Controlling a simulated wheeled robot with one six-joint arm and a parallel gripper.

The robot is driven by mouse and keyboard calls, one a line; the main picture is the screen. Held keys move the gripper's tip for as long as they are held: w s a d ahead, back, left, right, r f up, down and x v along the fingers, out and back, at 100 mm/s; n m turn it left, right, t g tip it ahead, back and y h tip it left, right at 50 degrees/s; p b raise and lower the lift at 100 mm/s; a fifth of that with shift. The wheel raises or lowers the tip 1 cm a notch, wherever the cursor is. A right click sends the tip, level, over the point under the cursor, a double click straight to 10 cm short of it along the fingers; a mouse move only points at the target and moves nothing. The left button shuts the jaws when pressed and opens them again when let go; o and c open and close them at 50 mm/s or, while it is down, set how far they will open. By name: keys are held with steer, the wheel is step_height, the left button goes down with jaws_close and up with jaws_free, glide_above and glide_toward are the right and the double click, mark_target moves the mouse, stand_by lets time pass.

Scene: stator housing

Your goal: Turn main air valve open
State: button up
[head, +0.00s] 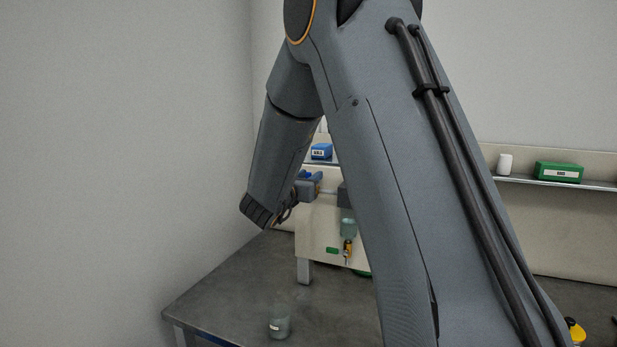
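A cream panel (318,232) stands on the bench and carries a small air line unit. A grey block with a blue part on top (309,176) sits on its pipe at the upper left; this looks like the main air valve, but it is small and partly covered, so its setting cannot be read. A clear greenish bowl (348,228) with a yellow-orange fitting hangs below the pipe to the right. My gripper (284,213) is at the end of my arm, close to the valve in the picture. Its fingers are mostly hidden, and contact cannot be told.
A clear jar (279,321) stands on the grey bench (228,287) near the front. A shelf (597,184) at the back holds a green box (558,172), a white bottle (504,164) and a blue box (321,151). My arm hides the middle.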

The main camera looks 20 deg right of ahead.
jaws_close()
steer(key=shift+a+b, duration=0.1)
steer(key=shift+b, duration=0.2)
steer(key=w+a+f+n+b, duration=0.3)
steer(key=n+b, duration=0.7)
steer(key=n, duration=0.7)
steer(key=shift+w+f+n+b, duration=0.2)
steer(key=shift+f+n+b, duration=0.15)
steer(key=shift+f, duration=0.55)
steer(key=shift+a+f+n, duration=0.1)
steer(key=shift+n, duration=0.15)
